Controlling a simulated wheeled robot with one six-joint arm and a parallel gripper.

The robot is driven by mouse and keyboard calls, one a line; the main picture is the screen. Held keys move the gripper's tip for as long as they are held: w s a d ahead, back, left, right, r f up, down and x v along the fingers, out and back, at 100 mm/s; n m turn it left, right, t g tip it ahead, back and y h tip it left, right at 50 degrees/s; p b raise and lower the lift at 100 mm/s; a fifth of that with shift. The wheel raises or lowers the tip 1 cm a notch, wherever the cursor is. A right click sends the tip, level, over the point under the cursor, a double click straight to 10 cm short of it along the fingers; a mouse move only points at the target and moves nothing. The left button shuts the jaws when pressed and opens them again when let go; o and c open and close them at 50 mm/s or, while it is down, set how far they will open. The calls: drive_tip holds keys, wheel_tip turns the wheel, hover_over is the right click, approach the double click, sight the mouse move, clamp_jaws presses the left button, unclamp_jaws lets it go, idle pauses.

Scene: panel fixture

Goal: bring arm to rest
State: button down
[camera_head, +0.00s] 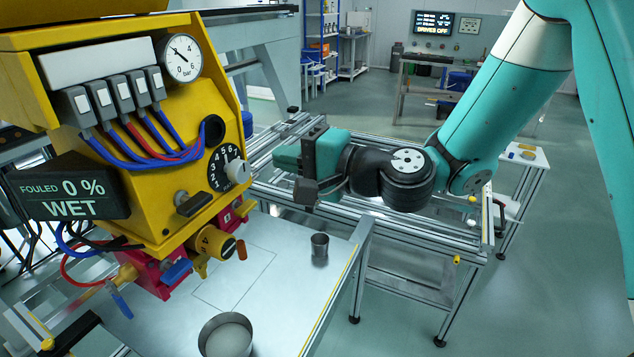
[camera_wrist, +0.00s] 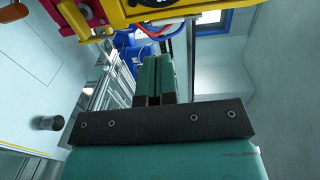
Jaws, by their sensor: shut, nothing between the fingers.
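My gripper (camera_head: 288,158) is at the end of my teal arm, in the middle of the head view, to the right of the yellow panel fixture (camera_head: 190,130). Its fingers are shut with nothing between them. In the wrist view the two teal fingers of my gripper (camera_wrist: 159,62) lie side by side, closed. The gripper is held in the air above the aluminium frame and bench, apart from the fixture. The fixture's yellow and red parts show at the top of the wrist view (camera_wrist: 170,12).
A metal bench top (camera_head: 285,262) lies below, with a small metal cup (camera_head: 319,248) and a larger metal bowl (camera_head: 226,336) on it. An aluminium frame (camera_head: 400,225) stands beneath my arm. Floor is open at right.

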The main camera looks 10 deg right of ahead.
drive_tip(key=s+d+f+n+g+h+b, duration=0.1)
drive_tip(key=s+n+g, duration=0.35)
drive_tip(key=s, duration=0.25)
drive_tip(key=s+d+f+n+g+h, duration=0.1)
drive_tip(key=s+n+g+h, duration=0.15)
drive_tip(key=s+n, duration=0.45)
drive_tip(key=s+d+f+n+g+h, duration=0.1)
drive_tip(key=s+d+n+g+h, duration=0.1)
drive_tip(key=s+d+h, duration=0.4)
drive_tip(key=s+d+g, duration=0.1)
drive_tip(key=s+d, duration=0.2)
drive_tip(key=shift+f+n, duration=0.35)
